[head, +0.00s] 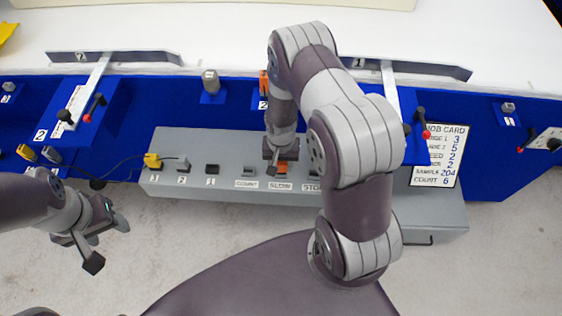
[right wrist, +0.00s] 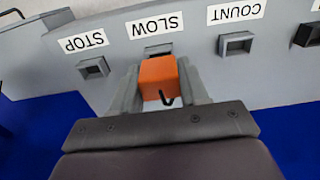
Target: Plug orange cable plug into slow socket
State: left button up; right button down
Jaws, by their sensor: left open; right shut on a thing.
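My right gripper (head: 277,169) is shut on the orange cable plug (head: 282,169) at the panel's front row. In the right wrist view the plug (right wrist: 160,78) sits between both fingers (right wrist: 162,90), with a short black cable end. The slow socket (right wrist: 158,48) shows as a grey rim just past the plug, beside the SLOW label (right wrist: 155,25). The plug is lined up with it and very close; I cannot tell whether it is inside. My left gripper (head: 106,243) is open and empty at the lower left, away from the panel.
The count socket (right wrist: 236,43) and the stop socket (right wrist: 93,67) flank the slow one and look empty. A yellow plug (head: 152,160) with a black cable stands at the panel's left. A job card (head: 438,155) is at the right.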

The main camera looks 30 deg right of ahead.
jog(key=shift+f+b, duration=0.5)
jog(key=shift+f, duration=0.3)
jog(key=shift+c, duration=2.4)
grip_release()
jog(key=shift+r+p, duration=2.8)
jog(key=shift+r, duration=0.3)
notch_tip(320, 180, up, 13)
jog(key=p, duration=0.1)
jog(key=shift+f, duration=0.2)
